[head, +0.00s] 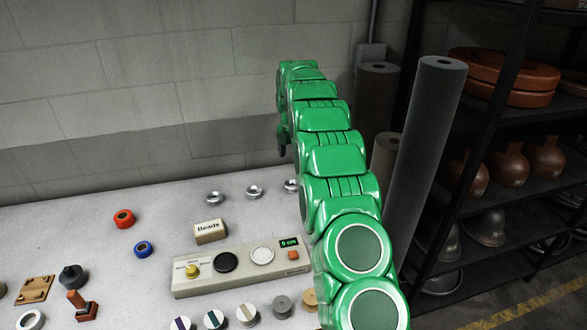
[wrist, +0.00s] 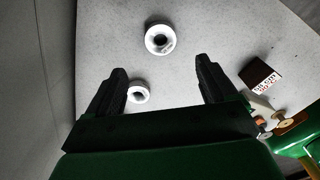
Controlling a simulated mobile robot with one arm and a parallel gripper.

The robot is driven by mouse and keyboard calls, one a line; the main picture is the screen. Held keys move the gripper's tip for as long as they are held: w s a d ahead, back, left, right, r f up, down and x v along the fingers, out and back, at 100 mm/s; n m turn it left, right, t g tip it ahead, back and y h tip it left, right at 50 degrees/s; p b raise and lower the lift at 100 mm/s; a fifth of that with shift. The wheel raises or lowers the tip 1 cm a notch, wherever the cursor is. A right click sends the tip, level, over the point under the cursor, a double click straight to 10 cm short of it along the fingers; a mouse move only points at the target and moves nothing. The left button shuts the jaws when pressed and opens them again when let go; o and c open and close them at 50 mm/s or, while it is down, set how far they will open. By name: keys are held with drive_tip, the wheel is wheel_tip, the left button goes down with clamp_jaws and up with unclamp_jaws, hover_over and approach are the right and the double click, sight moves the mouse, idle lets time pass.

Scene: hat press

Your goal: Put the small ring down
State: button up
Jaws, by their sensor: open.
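My gripper (wrist: 160,66) is open, with two dark fingers apart and nothing held between them. In the head view my gripper (head: 282,140) is mostly hidden behind my green arm, above the table's back edge. A smaller pale ring (wrist: 138,93) shows near the left finger, apparently lying on the table; whether it touches the finger is unclear. A larger pale ring (wrist: 160,39) lies beyond the fingertips. The head view shows shiny silver rings (head: 254,191) in a row at the table's back. I cannot tell for certain which one is the small ring.
A "Beads" block (head: 210,231) stands behind a beige control panel (head: 240,268). Grey rolls (head: 432,120) and a loaded shelf stand at right.

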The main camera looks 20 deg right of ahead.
drive_tip(key=s+a+r+m, duration=0.3)
drive_tip(key=s+r+m, duration=0.35)
drive_tip(key=s, duration=0.65)
drive_tip(key=s+a+r+m, duration=0.2)
drive_tip(key=s+r+m, duration=0.3)
drive_tip(key=s+r, duration=0.5)
drive_tip(key=s+f+m, duration=0.2)
drive_tip(key=s+m, duration=0.2)
drive_tip(key=s, duration=0.9)
drive_tip(key=s+a+f+m+g, duration=0.1)
drive_tip(key=s+m, duration=0.4)
drive_tip(key=s, duration=0.7)
drive_tip(key=s+a+f+m, duration=0.1)
drive_tip(key=s+m, duration=0.3)
drive_tip(key=s, duration=0.9)
drive_tip(key=shift+s+a+f+g, duration=0.3)
drive_tip(key=shift+f+g, duration=0.1)
drive_tip(key=shift+f, duration=0.5)
